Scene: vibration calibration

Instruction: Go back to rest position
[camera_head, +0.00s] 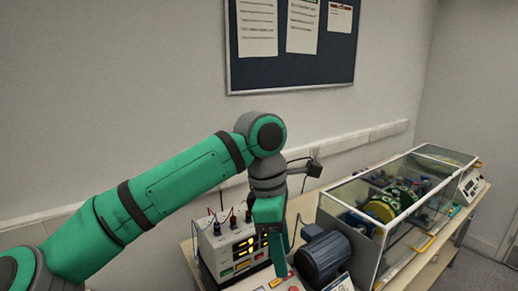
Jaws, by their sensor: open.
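My gripper (276,258) hangs downward at the end of my green and dark grey arm, in the middle of the camera_head view. It is open, with no object visible in it. It is in front of the control box (229,247) and left of the dark motor (321,257). From this view I cannot tell how high its tips are above the bench, and one finger largely hides the other.
A glass-walled case (348,203) with yellow handles and a rotor assembly (391,203) inside covers the bench's right side. A small white device (470,186) stands at its far end. The wall behind has a notice board (290,55) and a cable trunking (352,141).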

